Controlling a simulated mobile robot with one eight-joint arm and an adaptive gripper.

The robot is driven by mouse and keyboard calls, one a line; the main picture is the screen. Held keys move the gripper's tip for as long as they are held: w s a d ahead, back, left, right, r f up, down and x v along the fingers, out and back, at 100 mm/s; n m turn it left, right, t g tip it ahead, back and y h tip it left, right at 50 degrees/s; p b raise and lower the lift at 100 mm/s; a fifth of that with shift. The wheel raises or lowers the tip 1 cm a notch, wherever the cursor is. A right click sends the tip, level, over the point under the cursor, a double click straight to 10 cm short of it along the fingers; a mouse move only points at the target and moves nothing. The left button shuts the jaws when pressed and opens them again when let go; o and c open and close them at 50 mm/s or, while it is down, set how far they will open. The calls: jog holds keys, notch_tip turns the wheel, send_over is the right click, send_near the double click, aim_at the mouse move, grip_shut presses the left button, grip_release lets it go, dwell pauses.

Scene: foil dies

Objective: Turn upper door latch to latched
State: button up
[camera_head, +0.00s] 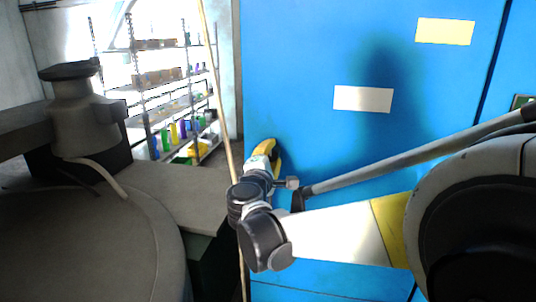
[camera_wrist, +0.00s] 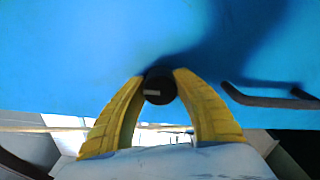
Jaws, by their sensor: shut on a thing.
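The upper door latch (camera_wrist: 160,86) shows in the wrist view as a round black knob with a short pale bar on its face. It sits against the blue door (camera_head: 310,60). The yellow fingers of my gripper (camera_head: 270,151) are closed on the knob from both sides, and in the wrist view the fingertips (camera_wrist: 161,75) touch its left and right edges. In the head view my gripper is at the door's left edge and the latch is hidden behind it. Whether the knob stands at latched cannot be told.
A dark bar handle (camera_wrist: 268,99) is on the blue surface, right of the knob in the wrist view. Two pale labels, one white (camera_head: 363,99) and one yellowish (camera_head: 445,32), are on the door. Shelves with goods (camera_head: 165,85) stand in the background left.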

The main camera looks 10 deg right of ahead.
jog(key=o, duration=1.2)
jog(key=shift+d, duration=0.15)
jog(key=shift+s+a, duration=0.25)
jog(key=shift+s, duration=0.1)
jog(key=v, duration=1.1)
jog(key=shift+s+d, duration=0.1)
jog(key=shift+s, duration=0.05)
